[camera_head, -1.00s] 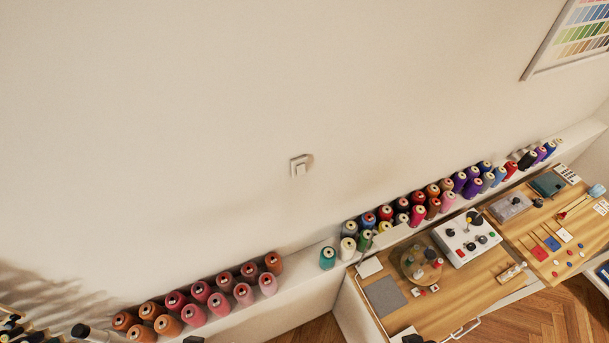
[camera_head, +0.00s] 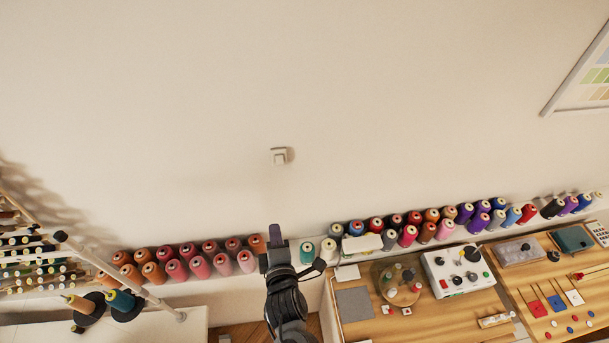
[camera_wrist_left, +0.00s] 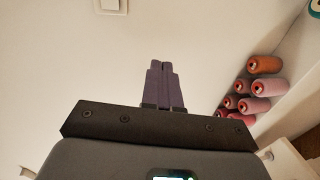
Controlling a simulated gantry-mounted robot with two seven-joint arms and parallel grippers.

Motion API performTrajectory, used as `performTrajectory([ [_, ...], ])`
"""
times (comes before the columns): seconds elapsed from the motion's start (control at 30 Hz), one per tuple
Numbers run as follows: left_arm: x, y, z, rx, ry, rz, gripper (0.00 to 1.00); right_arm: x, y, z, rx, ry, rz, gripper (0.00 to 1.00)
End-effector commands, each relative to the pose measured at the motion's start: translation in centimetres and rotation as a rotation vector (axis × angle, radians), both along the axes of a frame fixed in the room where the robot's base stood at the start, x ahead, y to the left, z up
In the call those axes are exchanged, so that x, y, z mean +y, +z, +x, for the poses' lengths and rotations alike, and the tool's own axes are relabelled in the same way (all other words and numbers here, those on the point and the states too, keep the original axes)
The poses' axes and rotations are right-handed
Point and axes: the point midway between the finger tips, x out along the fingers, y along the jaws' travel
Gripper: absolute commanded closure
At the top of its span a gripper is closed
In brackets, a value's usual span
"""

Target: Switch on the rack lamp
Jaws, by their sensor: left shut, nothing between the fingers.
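A small white wall switch (camera_head: 280,156) sits on the cream wall, near the middle of the head view. It also shows at the top of the left wrist view (camera_wrist_left: 111,5), partly cut off by the frame edge. My left gripper (camera_head: 275,232) is below the switch in the head view, pointing up toward it and apart from it. In the left wrist view its two dark fingers (camera_wrist_left: 163,82) are closed together with nothing between them. No lamp is clearly seen. My right gripper is not in view.
Thread cones (camera_head: 199,266) stand on the wall ledge left of my gripper, with more to its right. A thread rack (camera_head: 40,262) stands at far left. A wooden worktable (camera_head: 440,313) with tools is at right. The wall around the switch is bare.

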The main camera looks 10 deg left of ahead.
Motion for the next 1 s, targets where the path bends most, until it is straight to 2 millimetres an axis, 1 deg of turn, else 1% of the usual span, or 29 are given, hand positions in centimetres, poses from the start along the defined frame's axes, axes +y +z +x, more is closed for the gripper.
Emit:
performTrajectory([
  [0.03, -1.0, 1.7, 1.0, -0.026, -0.012, -0.008, 1.00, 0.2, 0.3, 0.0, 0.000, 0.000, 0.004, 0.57],
  [0.1, -1.9, 3.6, 2.0, -0.059, -0.024, -0.018, 1.00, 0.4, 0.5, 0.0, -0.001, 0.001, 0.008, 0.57],
  [0.2, -2.5, 5.5, 2.8, -0.091, -0.030, -0.027, 1.00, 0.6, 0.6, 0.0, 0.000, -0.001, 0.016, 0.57],
  [0.3, -2.5, 6.5, 3.3, -0.108, -0.031, -0.029, 1.00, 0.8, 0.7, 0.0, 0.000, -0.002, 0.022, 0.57],
  [0.43, -2.5, 6.8, 3.5, -0.115, -0.031, -0.029, 1.00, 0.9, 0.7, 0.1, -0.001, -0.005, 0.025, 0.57],
  [0.77, -2.4, 6.8, 3.6, -0.115, -0.031, -0.028, 1.00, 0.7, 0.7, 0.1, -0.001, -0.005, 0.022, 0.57],
  [0.87, -2.2, 6.7, 4.0, -0.114, -0.032, -0.028, 1.00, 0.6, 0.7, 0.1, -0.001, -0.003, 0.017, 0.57],
  [1.0, -1.6, 6.6, 5.4, -0.115, -0.032, -0.025, 1.00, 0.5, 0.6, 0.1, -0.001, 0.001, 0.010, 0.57],
])
